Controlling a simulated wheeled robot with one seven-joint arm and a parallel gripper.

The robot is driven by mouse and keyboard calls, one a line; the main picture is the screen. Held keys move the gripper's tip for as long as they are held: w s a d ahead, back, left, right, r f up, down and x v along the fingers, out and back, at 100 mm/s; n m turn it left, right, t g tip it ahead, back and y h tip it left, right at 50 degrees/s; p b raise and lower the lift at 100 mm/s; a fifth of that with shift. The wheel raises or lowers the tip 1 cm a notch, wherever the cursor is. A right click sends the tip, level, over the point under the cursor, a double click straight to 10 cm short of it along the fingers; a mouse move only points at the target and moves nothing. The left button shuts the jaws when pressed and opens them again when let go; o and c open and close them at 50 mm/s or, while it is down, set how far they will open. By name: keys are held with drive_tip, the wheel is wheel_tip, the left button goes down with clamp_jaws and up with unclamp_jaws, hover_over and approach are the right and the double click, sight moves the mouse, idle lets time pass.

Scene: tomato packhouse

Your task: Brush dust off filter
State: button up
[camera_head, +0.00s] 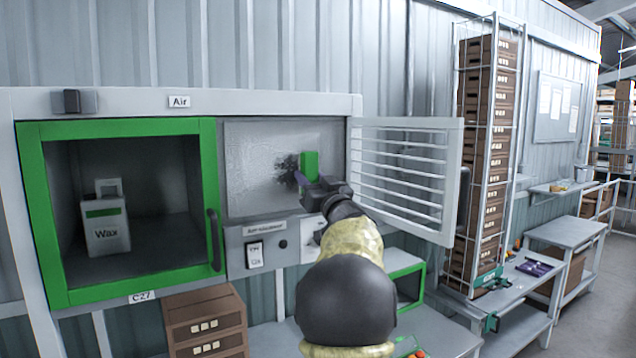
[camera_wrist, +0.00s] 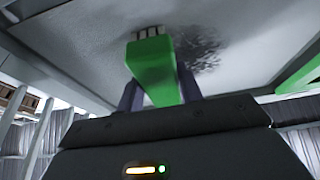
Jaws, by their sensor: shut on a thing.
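The filter (camera_head: 250,170) is a grey, grainy panel in the opening under the "Air" label. A dark patch of dust (camera_head: 286,170) shows on its right part, and the patch also shows in the wrist view (camera_wrist: 205,48). My gripper (camera_head: 305,182) is shut on a green brush (camera_head: 310,163) and holds it up at the filter. In the wrist view the brush (camera_wrist: 155,66) sits between the two fingers (camera_wrist: 160,95), with its pale bristles at or very near the filter face, left of the dust. I cannot tell whether the bristles touch.
The louvred door (camera_head: 405,170) stands open to the right of the filter, close to my arm. A green-framed cabinet (camera_head: 118,295) at left holds a Wax container (camera_head: 105,225). Brown boxes (camera_head: 205,320) stand below. A rack of crates (camera_head: 485,150) stands further right.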

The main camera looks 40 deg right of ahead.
sight(274, 172)
drive_tip(key=shift+w+a, duration=0.1)
drive_tip(key=shift+a, duration=0.05)
drive_tip(key=shift+w+a+b, duration=0.2)
drive_tip(key=shift+a+b, duration=0.3)
drive_tip(key=shift+a, duration=0.45)
drive_tip(key=shift+w+a+b, duration=0.2)
drive_tip(key=shift+a+b, duration=0.3)
drive_tip(key=shift+a, duration=0.4)
drive_tip(key=shift+w+a+b, duration=0.25)
drive_tip(key=shift+a+b, duration=0.2)
drive_tip(key=shift+a, duration=0.4)
drive_tip(key=shift+w+a+b, duration=0.2)
drive_tip(key=shift+a+b, duration=0.25)
drive_tip(key=shift+a, duration=0.5)
drive_tip(key=shift+r, duration=0.15)
drive_tip(key=shift+r+p, duration=0.7)
